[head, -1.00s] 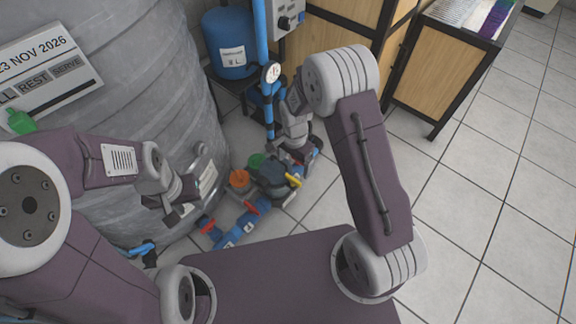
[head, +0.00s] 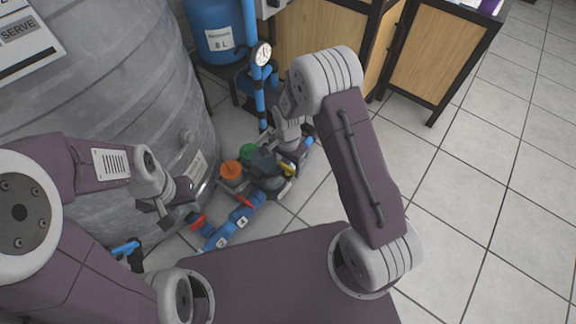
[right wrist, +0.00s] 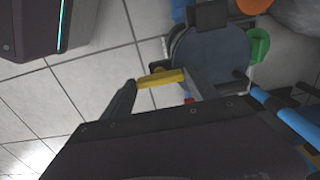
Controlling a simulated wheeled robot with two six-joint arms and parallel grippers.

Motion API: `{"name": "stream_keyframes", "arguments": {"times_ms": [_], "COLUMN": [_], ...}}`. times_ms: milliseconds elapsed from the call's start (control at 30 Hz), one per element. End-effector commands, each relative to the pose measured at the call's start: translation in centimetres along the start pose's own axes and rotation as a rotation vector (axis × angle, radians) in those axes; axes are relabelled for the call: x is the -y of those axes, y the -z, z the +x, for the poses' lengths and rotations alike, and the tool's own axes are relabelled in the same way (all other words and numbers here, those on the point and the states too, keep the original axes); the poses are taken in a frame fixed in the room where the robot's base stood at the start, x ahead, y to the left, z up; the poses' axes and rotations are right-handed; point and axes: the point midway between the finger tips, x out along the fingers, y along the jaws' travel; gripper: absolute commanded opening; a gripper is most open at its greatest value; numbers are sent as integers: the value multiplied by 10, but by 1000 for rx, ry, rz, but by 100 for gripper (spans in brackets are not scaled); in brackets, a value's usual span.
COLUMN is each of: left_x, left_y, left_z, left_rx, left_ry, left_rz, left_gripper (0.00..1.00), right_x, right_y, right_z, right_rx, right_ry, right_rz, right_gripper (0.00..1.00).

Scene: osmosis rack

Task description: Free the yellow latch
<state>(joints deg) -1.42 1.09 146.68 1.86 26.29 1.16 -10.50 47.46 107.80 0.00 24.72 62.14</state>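The yellow latch (right wrist: 160,78) is a short yellow bar beside a dark round filter housing (right wrist: 210,55) in the right wrist view. In the head view only part of the latch (head: 288,169) shows, low on the pipework. My right gripper (right wrist: 162,88) has its two fingers apart, with the latch spanning most of the gap between the tips. I cannot tell whether the fingers touch it. In the head view my right gripper (head: 291,155) is just above the latch. My left gripper (head: 172,208) is beside the grey tank, away from the latch; its finger opening is unclear.
The grey ribbed tank (head: 110,80) fills the left. Orange (head: 231,170) and green (head: 248,151) caps, a red-handled valve (head: 198,221) and blue pipe (head: 232,225) crowd the latch. A blue vessel (head: 216,30) and wooden cabinet (head: 435,55) stand behind. Tiled floor (head: 470,200) at right is clear.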

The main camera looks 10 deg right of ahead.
Motion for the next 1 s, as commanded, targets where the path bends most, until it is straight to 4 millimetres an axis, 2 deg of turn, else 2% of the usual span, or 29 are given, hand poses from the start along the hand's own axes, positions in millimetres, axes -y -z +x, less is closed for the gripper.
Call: {"name": "stream_keyframes", "arguments": {"times_ms": [33,133,467,667,1000], "left_x": [0,0,0,-1,-2], "left_y": [0,0,1,4,8], "left_z": [0,0,-12,-34,-75], "left_rx": [0,0,0,0,0], "left_ry": [0,0,0,0,0], "left_rz": [0,0,0,0,0], "left_gripper": [36,36,36,36,36], "right_x": [0,0,-1,-1,-1], "right_y": [0,0,0,0,-1], "right_z": [0,0,-3,-6,-6], "right_rx": [0,0,2,2,3], "right_ry": [0,0,-3,-3,-3], "right_rz": [0,0,-54,-185,-503], "right_gripper": [51,25,25,25,25]}}
